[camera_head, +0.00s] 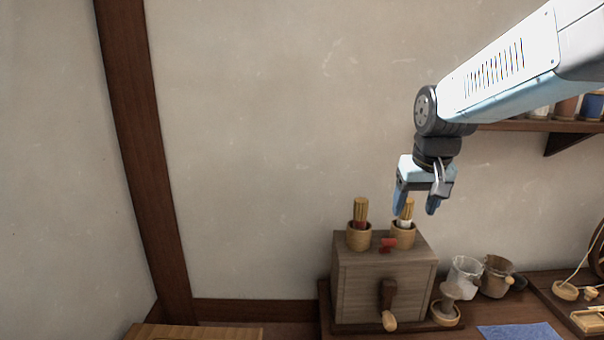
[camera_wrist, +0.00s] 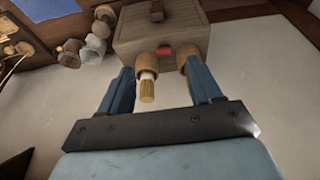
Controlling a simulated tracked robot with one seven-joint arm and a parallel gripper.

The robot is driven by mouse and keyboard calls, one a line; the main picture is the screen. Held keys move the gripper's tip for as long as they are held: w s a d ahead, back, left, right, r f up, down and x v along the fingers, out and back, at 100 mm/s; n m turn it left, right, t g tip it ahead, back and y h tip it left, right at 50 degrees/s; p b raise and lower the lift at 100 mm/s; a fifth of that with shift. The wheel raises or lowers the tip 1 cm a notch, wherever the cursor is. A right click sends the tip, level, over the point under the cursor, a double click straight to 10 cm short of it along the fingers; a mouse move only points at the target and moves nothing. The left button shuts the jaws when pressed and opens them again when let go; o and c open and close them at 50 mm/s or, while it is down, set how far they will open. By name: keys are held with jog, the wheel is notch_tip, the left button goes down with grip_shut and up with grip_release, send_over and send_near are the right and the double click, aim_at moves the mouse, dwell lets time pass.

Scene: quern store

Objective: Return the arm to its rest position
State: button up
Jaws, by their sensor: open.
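My gripper (camera_head: 416,205) is open, pointing down just above the right wooden cup on top of a wooden box (camera_head: 375,285). In the wrist view my gripper (camera_wrist: 162,92) shows two blue fingers spread apart. A stick with a white band (camera_wrist: 148,88) stands in a cup and appears between the fingers, nearer the left one. The fingers do not visibly close on it. The other cup (camera_head: 359,238), to the left on the box, holds a stick with a red band (camera_head: 361,212). My arm reaches in from the upper right.
The box has a red piece (camera_head: 388,244) on top and a crank handle (camera_head: 389,305) in front. A glass jar (camera_head: 464,275), a brown pot (camera_head: 496,275) and a blue cloth (camera_head: 520,331) lie to its right. A wall shelf (camera_head: 540,126) is behind my arm. Left of the box is open wall.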

jog(key=s+r+t, duration=0.1)
jog(key=s+t, duration=0.1)
jog(key=s, duration=1.1)
jog(key=shift+s+r, duration=0.35)
